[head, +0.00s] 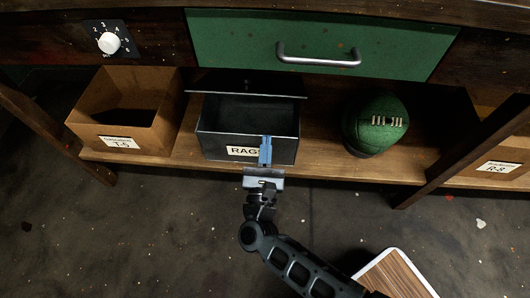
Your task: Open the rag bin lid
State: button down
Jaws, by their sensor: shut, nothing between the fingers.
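The rag bin (222,150) is a dark box with a white "RAGS" label on its front, standing on the low wooden shelf. Its dark lid (247,88) is raised at the back, and the dark inside of the bin shows below it. My gripper (265,150) is in front of the bin's right front, its blue fingers shut and empty. The fingers overlap the end of the label in the picture. I cannot tell whether they touch the bin's front. My arm reaches up from the lower right.
A cardboard box marked T-5 (120,142) stands left of the bin. A box marked R-8 (495,168) is at the far right. A green drawer (235,40) with a metal handle hangs above. The floor in front is mostly clear.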

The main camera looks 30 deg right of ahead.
jog(key=w+d+r, duration=0.1)
jog(key=w, duration=0.1)
jog(key=w+d+r, duration=0.1)
jog(key=w+r, duration=0.1)
jog(key=w+d+r+p, duration=0.1)
jog(key=d+r, duration=0.1)
jog(key=shift+w+d, duration=0.1)
jog(key=shift+w, duration=0.3)
notch_tip(320, 180, up, 8)
jog(key=g+p, duration=0.1)
jog(key=p, duration=0.4)
send_over(270, 95)
jog(key=x, duration=0.2)
jog(key=shift+w+f+y, duration=0.1)
jog(key=shift+w+y, duration=0.05)
jog(key=shift+y, duration=0.25)
jog(key=shift+f, duration=0.1)
